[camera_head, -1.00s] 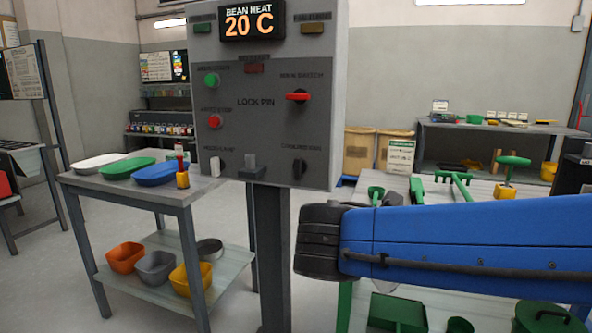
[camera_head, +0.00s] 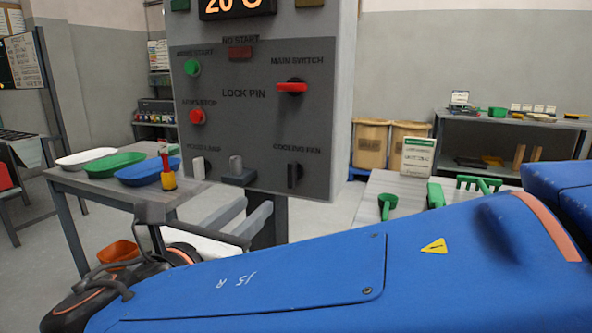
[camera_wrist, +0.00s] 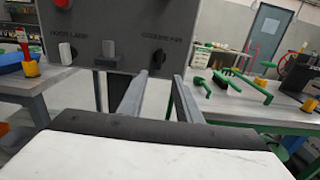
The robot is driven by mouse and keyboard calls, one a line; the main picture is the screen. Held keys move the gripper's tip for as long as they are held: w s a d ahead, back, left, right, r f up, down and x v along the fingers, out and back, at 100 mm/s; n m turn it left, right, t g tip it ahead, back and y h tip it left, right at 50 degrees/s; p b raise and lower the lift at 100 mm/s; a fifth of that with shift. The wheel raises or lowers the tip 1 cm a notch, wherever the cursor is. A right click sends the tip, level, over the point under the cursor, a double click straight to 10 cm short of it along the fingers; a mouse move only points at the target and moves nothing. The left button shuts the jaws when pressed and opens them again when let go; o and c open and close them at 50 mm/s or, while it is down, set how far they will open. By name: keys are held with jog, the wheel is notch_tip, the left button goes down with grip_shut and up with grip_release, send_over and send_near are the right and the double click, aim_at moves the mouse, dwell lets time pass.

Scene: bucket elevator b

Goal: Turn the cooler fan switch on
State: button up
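The cooling fan switch (camera_head: 294,175) is a small black knob, its handle upright, low on the right of the grey control panel (camera_head: 325,120). It also shows in the wrist view (camera_wrist: 157,60), just beyond my fingertips. My gripper (camera_head: 254,204) is below and left of the switch in the head view, its two grey fingers apart with nothing between them. In the wrist view my gripper (camera_wrist: 159,79) points at the panel's lower edge, with the switch roughly in line between the fingertips. I see no contact with the switch.
A table with colored trays (camera_head: 117,164) stands left; a table with green tools (camera_head: 435,194) stands right.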

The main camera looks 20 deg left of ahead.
aim_at(290, 174)
jog(key=w, duration=0.5)
jog(key=w+d, duration=0.1)
jog(key=w, duration=1.1)
jog(key=shift+w+d, duration=0.15)
jog(key=shift+w, duration=0.05)
grip_shut()
